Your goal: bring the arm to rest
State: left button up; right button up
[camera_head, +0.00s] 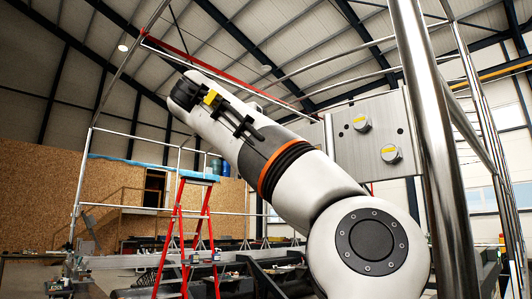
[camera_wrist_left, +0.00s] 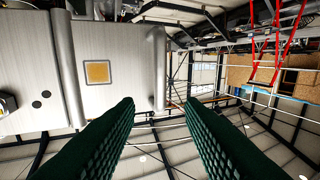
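My left gripper (camera_wrist_left: 158,103) shows in the left wrist view as two dark green, ridged fingers. They stand wide apart with nothing between them. In the head view one of my arms, white with black parts and an orange ring, rises from the lower right toward the upper left. No gripper fingers can be made out on it, and I cannot tell which arm it is. My right gripper is not seen.
A steel post (camera_head: 436,150) and a grey metal plate with bolts (camera_head: 372,150) stand close at the right. A red stepladder (camera_head: 168,235) with a blue top stands beyond the arm. A plywood wall (camera_head: 45,150) is behind. The wrist view shows a pale panel with a yellow square (camera_wrist_left: 97,73).

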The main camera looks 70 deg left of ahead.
pick_arm(q)
jog(key=shift+v, duration=0.9)
